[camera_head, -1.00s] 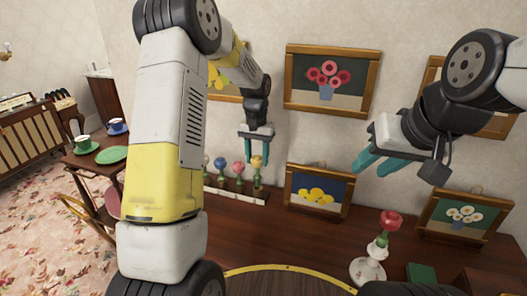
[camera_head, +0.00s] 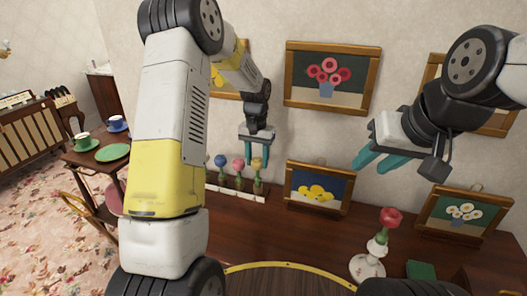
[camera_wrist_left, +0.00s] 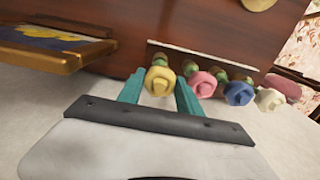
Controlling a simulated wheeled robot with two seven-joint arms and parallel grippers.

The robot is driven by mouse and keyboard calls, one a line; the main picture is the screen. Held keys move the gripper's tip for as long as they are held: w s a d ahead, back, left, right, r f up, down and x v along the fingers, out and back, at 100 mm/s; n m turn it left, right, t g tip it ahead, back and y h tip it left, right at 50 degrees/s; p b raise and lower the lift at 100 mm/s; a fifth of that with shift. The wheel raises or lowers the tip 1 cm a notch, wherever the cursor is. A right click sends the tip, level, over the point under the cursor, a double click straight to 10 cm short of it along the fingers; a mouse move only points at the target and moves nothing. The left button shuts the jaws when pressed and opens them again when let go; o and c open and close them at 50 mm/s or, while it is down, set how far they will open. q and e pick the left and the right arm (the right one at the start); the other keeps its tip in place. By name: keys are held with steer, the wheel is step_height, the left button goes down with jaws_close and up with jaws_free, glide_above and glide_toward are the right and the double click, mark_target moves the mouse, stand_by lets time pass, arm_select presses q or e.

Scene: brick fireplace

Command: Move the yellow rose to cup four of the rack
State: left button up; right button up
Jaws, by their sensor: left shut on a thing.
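The yellow rose (camera_head: 257,163) stands at the right end of the rack (camera_head: 245,195) on the dresser top. My left gripper (camera_head: 257,152) points down and is shut on the yellow rose; its teal fingers flank the bloom in the left wrist view (camera_wrist_left: 160,82). The stem appears to be at the rack's end cup. A pink rose (camera_head: 238,164) and a blue rose (camera_head: 220,161) stand beside it in the rack; a whitish rose (camera_wrist_left: 270,99) shows further along in the left wrist view. My right gripper (camera_head: 381,164) is open and empty, in the air at the right.
A red rose (camera_head: 390,217) stands in a white vase (camera_head: 370,264) on the dresser at the right. A framed yellow-flower picture (camera_head: 319,188) leans on the wall right of the rack. A green box (camera_head: 421,271) lies near the vase. The dresser middle is clear.

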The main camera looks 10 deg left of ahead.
arm_select(q)
steer(key=shift+f, duration=0.95)
steer(key=o, duration=1.2)
steer(key=shift+r, duration=0.1)
step_height(320, 180, up, 7)
steer(key=shift+r, duration=0.3)
